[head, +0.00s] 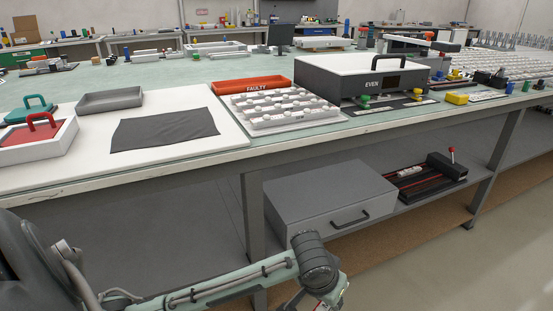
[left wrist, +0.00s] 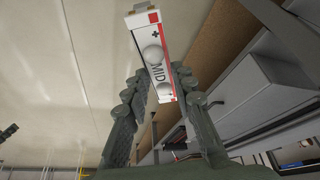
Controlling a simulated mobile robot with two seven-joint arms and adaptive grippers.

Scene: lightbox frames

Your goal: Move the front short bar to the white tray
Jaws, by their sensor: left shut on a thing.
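My left gripper (left wrist: 157,90) is shut on a short white bar (left wrist: 153,50) with red and black markings, the letters MID and two pale round knobs. The bar sticks out beyond the fingertips in the left wrist view. In the head view my left arm crosses the bottom, in front of and below the bench; its gripper (head: 326,303) is partly cut off by the lower edge. A pale tray (head: 290,126) with rows of white pieces stands on the bench. Another white tray (head: 187,52) lies farther back. I cannot tell which is the task's tray. My right gripper is out of view.
A grey drawer box (head: 325,205) and a black fixture (head: 445,172) with red rails and a white bar (head: 409,172) sit on the lower shelf. An orange FAULTY bin (head: 251,85) and an EVEN box (head: 365,85) stand on the bench. A dark cloth (head: 165,129) lies left.

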